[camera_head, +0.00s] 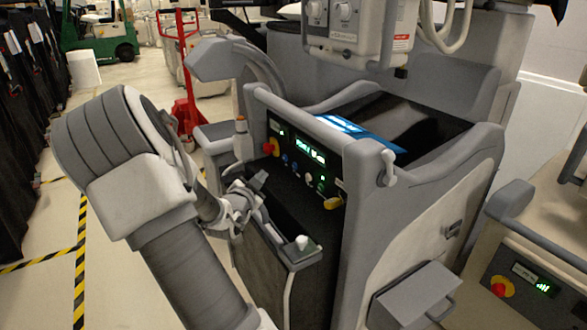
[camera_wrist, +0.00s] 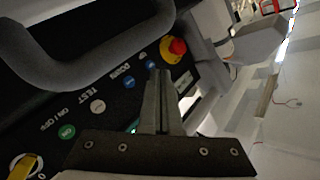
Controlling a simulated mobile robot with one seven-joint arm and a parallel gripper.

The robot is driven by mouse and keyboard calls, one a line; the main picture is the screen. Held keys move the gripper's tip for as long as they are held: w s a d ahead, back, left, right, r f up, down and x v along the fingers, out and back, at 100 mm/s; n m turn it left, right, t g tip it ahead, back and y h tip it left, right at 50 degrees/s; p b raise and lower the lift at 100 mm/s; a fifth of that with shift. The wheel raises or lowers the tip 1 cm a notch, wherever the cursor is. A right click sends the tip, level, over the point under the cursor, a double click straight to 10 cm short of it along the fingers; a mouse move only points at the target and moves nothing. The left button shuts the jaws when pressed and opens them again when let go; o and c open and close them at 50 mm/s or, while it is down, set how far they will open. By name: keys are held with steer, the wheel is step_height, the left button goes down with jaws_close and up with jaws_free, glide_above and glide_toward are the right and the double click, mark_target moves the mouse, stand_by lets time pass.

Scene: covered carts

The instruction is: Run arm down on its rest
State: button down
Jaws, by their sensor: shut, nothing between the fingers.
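A black control panel (camera_head: 290,168) fronts the grey cart. In the wrist view it carries a blue button (camera_wrist: 129,82) by the word DOWN, another blue button (camera_wrist: 143,55), a white TEST button (camera_wrist: 97,106), a green ON/OFF button (camera_wrist: 66,132) and a red stop knob (camera_wrist: 177,47) on yellow. My gripper (camera_head: 260,180) is in front of the panel. In the wrist view its fingers (camera_wrist: 160,73) are shut and empty, just right of the DOWN button and below the red knob. I cannot tell whether they touch the panel. Which part is the cart's arm and its rest is unclear.
A grey handle bar (camera_wrist: 60,75) runs along the panel. A yellow key switch (camera_head: 333,202) sits at its right end. A small ledge with a white knob (camera_head: 302,242) juts out below. Another cart (camera_head: 530,275) stands right. Open floor with striped tape (camera_head: 80,250) lies left.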

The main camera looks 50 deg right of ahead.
mark_target(295, 166)
steer(key=d, duration=0.1)
steer(key=s+d+b, duration=0.1)
steer(key=d, duration=0.2)
steer(key=shift+s+d+f, duration=0.15)
steer(key=shift+s+d, duration=0.1)
steer(key=shift+d, duration=0.1)
steer(key=shift+s+d+b, duration=0.3)
steer(key=shift+d+b, duration=0.25)
steer(key=shift+d, duration=0.3)
stand_by(1.1)
steer(key=shift+s+d+b, duration=0.15)
steer(key=shift+d+b, duration=0.3)
